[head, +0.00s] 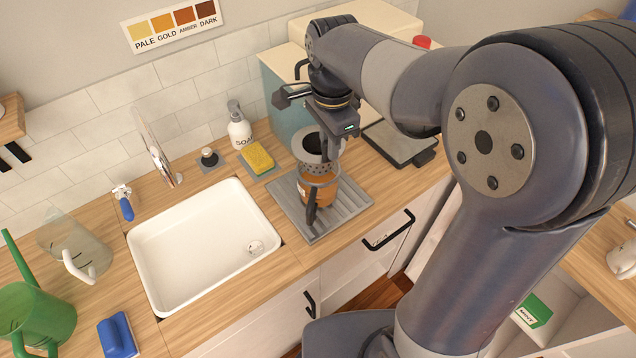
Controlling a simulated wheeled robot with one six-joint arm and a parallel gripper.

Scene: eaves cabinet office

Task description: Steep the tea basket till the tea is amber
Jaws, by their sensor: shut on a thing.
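My gripper (338,140) is shut on the tea basket (321,166), a grey perforated metal cup with dark leaves inside. The basket is upright at the mouth of a clear glass mug (304,188); I cannot tell how far its bottom reaches into the tea. The mug stands on a grey ribbed drain tray (351,202) with its dark handle toward the front. The tea (322,190) in it looks orange-brown. A colour chart (172,24) on the wall shows swatches named pale, gold, amber and dark; the tea looks near the gold and amber ones.
A white sink (195,250) lies left of the tray. A yellow sponge (257,158) and soap bottle (239,126) stand behind. A dark flat scale-like plate (400,143) is at right. A clear jug (75,248) and green watering can (38,312) stand far left.

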